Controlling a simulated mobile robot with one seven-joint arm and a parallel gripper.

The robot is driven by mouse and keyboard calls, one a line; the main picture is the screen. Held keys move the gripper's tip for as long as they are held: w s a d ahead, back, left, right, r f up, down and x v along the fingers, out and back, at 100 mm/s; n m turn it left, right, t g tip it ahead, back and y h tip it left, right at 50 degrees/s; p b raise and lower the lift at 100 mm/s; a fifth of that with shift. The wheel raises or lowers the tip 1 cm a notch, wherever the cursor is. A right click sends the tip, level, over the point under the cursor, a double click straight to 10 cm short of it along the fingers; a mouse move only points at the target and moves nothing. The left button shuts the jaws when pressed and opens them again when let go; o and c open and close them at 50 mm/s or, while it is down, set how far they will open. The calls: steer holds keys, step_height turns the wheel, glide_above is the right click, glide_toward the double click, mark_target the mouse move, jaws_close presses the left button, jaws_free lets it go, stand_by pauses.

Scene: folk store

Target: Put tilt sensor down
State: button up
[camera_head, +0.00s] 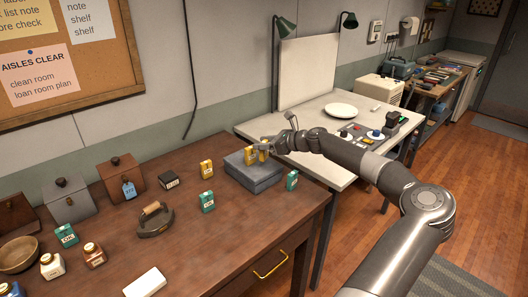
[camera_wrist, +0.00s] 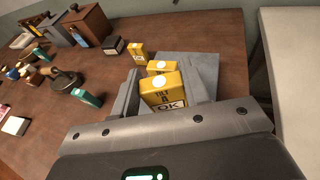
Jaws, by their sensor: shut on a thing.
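My gripper (camera_head: 264,146) is shut on a yellow box, the tilt sensor (camera_wrist: 162,92), whose label ends in "OK". In the wrist view it sits between the two grey fingers; in the head view it is partly hidden by my gripper. It is at the grey block (camera_head: 254,173) on the brown table; I cannot tell whether it touches the top. A second yellow box (camera_head: 249,156) stands on the block close beside it and also shows in the wrist view (camera_wrist: 160,68). A third yellow box (camera_head: 207,169) stands on the table left of the block.
Green boxes stand near the block, one at its right (camera_head: 292,180) and one in front (camera_head: 207,201). A black box (camera_head: 169,180), a dark handled tool (camera_head: 155,219) and wooden cases (camera_head: 121,178) are further left. A white table (camera_head: 310,110) adjoins behind.

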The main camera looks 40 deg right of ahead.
steer(key=shift+f, duration=1.7)
steer(key=shift+f, duration=0.15)
steer(key=o, duration=1)
steer(key=shift+s, duration=0.1)
steer(key=v, duration=1.2)
